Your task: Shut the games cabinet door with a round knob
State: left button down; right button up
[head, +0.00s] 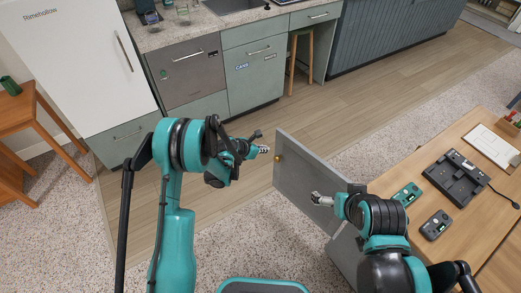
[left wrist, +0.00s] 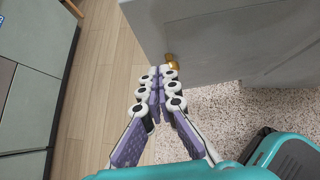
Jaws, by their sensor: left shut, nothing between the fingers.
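The grey games cabinet door (head: 300,172) stands open, swung out from a low grey cabinet (head: 345,256) beside the wooden table. Its round brass knob (head: 278,157) is near the free edge. My left gripper (head: 264,149) is shut and empty, its tips close to the knob and the door's free edge. In the left wrist view, the shut left fingertips (left wrist: 163,73) are just below the knob (left wrist: 172,61), with the grey door (left wrist: 230,45) behind; contact cannot be told. My right gripper (head: 320,199) is in front of the door's lower part; its finger state is unclear.
The wooden table (head: 468,225) with a black charger dock (head: 455,178) and small teal-grey devices lies to the right. A kitchen counter (head: 195,28) and white fridge (head: 80,60) stand at the back left. The floor between counter and door is clear.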

pick_arm(q)
jog(key=w+d+f+b, duration=0.1)
jog(key=w+d, duration=0.1)
jog(key=w+d+f+b, duration=0.1)
jog(key=w+d+f, duration=0.1)
jog(key=shift+w+d+f, duration=0.15)
jog(key=shift+w+f, duration=0.05)
jog(key=shift+w, duration=0.15)
jog(key=shift+w+d+r, duration=0.1)
jog(key=shift+w+d, duration=0.25)
jog(key=shift+w, duration=0.05)
